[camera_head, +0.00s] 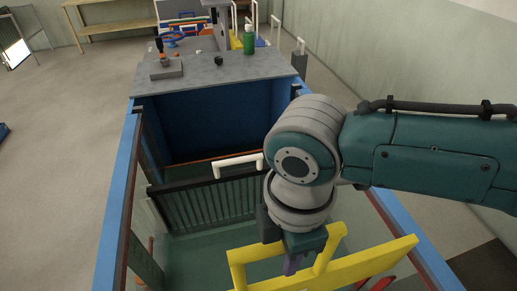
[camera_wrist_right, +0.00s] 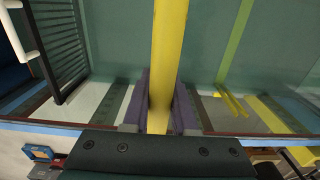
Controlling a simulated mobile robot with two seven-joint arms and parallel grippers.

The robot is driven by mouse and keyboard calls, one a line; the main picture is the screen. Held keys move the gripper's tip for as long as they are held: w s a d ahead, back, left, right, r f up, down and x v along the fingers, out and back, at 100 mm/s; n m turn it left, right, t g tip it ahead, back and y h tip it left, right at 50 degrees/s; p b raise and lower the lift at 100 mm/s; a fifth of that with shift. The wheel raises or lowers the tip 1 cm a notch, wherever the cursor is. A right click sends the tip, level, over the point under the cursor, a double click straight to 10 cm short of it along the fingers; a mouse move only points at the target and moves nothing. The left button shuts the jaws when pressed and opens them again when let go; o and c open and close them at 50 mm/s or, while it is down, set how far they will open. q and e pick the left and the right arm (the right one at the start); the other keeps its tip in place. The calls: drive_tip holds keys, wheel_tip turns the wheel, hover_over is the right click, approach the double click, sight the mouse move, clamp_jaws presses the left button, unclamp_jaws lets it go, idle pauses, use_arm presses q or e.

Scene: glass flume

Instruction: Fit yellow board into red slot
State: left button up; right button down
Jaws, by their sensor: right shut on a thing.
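The yellow board (camera_head: 345,269) has a raised handle and hangs in the blue-framed flume near the bottom of the head view. My right gripper (camera_head: 292,262) is shut on it at the handle. In the right wrist view the board's yellow bar (camera_wrist_right: 168,60) runs between the purple fingers (camera_wrist_right: 160,105). A red part (camera_head: 382,284) shows just beyond the board's lower right edge, and another red piece (camera_head: 150,244) is at the left wall. I cannot tell which is the red slot, and the board covers part of that area. My left gripper is not in view.
A dark ribbed gate (camera_head: 215,203) with a white handle (camera_head: 238,160) stands across the flume behind the board. Blue rails (camera_head: 118,200) edge both sides. A grey bench top (camera_head: 215,72) with a green bottle (camera_head: 249,40) is at the far end.

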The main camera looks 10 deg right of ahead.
sight(281, 280)
drive_tip(key=shift+f+b, duration=1.25)
drive_tip(key=shift+f, duration=0.3)
idle(0.4)
drive_tip(key=shift+f, duration=0.15)
drive_tip(key=shift+f+b, duration=0.8)
drive_tip(key=shift+f, duration=0.2)
drive_tip(key=shift+f+b, duration=1.85)
drive_tip(key=shift+f, duration=0.3)
drive_tip(key=shift+f, duration=0.15)
